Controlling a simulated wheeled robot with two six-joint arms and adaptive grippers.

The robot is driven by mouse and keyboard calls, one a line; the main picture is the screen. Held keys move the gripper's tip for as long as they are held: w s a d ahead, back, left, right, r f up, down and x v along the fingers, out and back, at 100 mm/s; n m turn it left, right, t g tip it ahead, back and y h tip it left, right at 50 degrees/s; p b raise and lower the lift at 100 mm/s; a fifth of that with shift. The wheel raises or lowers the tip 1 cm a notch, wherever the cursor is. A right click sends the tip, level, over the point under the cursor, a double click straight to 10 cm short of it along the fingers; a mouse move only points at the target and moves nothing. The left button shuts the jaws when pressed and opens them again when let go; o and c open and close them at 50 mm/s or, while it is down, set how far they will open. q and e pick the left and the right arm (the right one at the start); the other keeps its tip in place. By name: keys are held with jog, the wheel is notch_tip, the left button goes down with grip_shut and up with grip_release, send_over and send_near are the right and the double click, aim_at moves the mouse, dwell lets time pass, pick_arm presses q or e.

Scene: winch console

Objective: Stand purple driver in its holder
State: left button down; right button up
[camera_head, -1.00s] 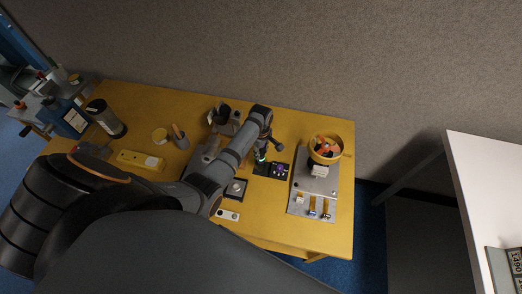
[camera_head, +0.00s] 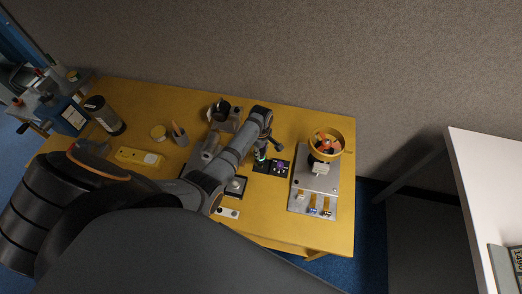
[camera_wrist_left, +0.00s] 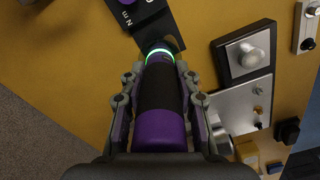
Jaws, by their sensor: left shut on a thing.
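The purple driver (camera_wrist_left: 160,128) has a purple handle with a black band and fills the space between my left gripper's fingers in the left wrist view. My left gripper (camera_wrist_left: 158,90) is shut on it. A green glowing ring (camera_wrist_left: 160,53) surrounds the driver's far end, over a dark block (camera_wrist_left: 178,30) on the table. Whether the driver is seated in that block is hard to tell. In the head view, my left gripper (camera_head: 262,153) hangs over the table beside the green glow, with the driver mostly hidden. My right gripper is not in view.
A dark plate with a purple knob (camera_head: 280,168) lies beside the driver. A metal panel (camera_head: 318,184) with a yellow bowl (camera_head: 340,139) stands to the right.

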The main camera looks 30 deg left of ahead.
pick_arm(q)
jog(key=c, duration=0.9)
grip_release()
jog(key=shift+r, duration=0.1)
notch_tip(320, 180, up, 12)
jog(key=shift+s, duration=0.1)
